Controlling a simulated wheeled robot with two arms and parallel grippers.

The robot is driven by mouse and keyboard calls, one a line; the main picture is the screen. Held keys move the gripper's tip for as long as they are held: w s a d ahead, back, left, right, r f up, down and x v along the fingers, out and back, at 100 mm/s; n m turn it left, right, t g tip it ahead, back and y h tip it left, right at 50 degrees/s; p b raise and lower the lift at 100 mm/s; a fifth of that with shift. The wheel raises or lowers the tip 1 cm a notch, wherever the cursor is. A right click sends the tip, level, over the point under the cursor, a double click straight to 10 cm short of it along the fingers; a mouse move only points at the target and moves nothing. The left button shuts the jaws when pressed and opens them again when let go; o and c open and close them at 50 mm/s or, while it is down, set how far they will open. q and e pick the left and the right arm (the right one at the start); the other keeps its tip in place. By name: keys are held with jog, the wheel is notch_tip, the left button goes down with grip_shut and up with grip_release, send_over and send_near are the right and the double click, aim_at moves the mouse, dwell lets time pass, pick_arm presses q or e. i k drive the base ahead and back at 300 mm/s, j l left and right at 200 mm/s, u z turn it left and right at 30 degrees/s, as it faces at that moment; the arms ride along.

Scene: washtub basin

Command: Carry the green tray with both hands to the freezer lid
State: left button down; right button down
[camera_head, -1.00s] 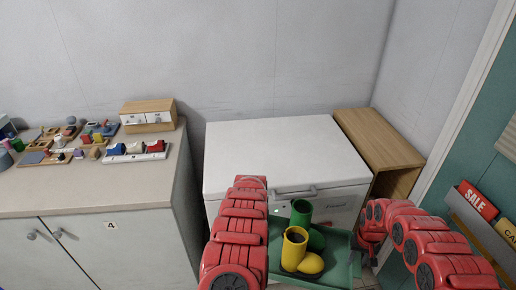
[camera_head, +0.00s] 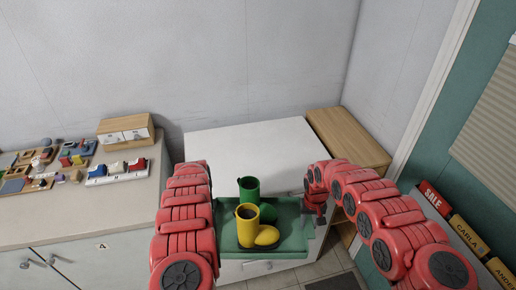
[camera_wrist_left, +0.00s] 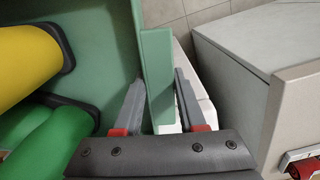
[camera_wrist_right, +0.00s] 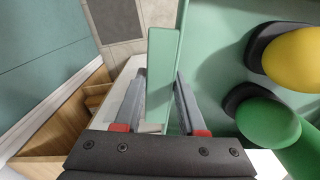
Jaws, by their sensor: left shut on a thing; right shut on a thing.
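The green tray (camera_head: 291,240) is held up in front of the white freezer, between my two arms. A yellow boot (camera_head: 247,226) and a green boot (camera_head: 249,189) stand upright on it. In the left wrist view my left gripper (camera_wrist_left: 160,85) is shut on one side wall of the tray. In the right wrist view my right gripper (camera_wrist_right: 160,85) is shut on the opposite wall. In the head view the right gripper (camera_head: 320,213) shows at the tray's right edge; the left gripper is hidden behind my arm. The white freezer lid (camera_head: 255,150) is flat and bare behind the tray.
A wooden cabinet (camera_head: 347,140) stands right against the freezer. At left, a grey counter (camera_head: 80,215) carries several toys and a small drawer box (camera_head: 126,130).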

aim_at(258, 156)
jog(key=i, duration=1.4)
